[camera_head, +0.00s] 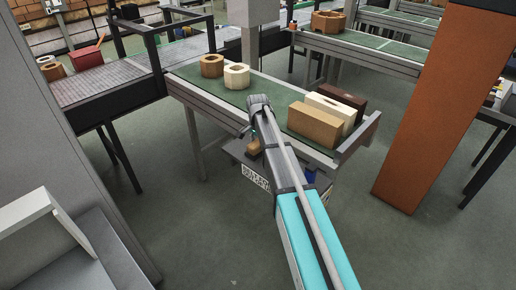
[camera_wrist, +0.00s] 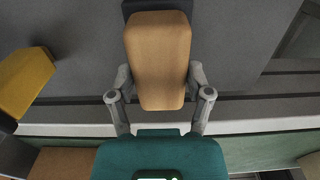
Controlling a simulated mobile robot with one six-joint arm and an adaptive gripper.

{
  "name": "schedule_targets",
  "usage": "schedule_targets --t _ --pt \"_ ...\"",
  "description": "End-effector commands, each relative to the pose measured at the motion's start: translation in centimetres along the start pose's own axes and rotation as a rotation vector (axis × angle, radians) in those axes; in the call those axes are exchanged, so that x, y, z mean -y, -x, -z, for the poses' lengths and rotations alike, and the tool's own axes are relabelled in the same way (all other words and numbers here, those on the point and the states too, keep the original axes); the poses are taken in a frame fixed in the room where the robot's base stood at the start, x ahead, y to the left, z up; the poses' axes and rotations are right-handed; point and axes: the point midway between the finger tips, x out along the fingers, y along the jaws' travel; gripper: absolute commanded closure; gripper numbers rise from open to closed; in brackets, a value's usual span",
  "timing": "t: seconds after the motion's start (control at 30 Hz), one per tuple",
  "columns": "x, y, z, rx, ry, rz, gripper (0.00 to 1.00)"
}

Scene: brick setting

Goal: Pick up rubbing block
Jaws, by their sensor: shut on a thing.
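The rubbing block (camera_wrist: 158,55) is a tan, rounded block with a dark part at its far end. It stands between the two grey fingers of my gripper (camera_wrist: 160,88) in the wrist view, one finger on each side, and the gripper is shut on it. In the head view a small tan block (camera_head: 253,148) shows at the end of my arm, beside the front edge of the green-topped table (camera_head: 230,96), over a low grey surface. My arm hides most of the gripper there. I cannot tell whether the block touches the grey surface.
A yellow block (camera_wrist: 24,82) lies left of the gripper in the wrist view. On the table stand several bricks: a tan one (camera_head: 314,124), a cream hollow one (camera_head: 236,76) and a dark brown one (camera_head: 342,103). An orange-brown pillar (camera_head: 425,110) stands at right.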

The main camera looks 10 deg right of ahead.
Motion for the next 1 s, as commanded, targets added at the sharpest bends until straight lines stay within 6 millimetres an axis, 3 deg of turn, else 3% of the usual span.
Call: schedule_targets --t 0.47,0.77,1.0 --pt "0.0 0.9 0.0 0.0 0.0 0.0 0.96" --pt "0.0 3.5 0.0 0.0 0.0 0.0 0.96" --pt "-2.0 6.3 -1.4 0.0 -0.001 0.0 0.96"
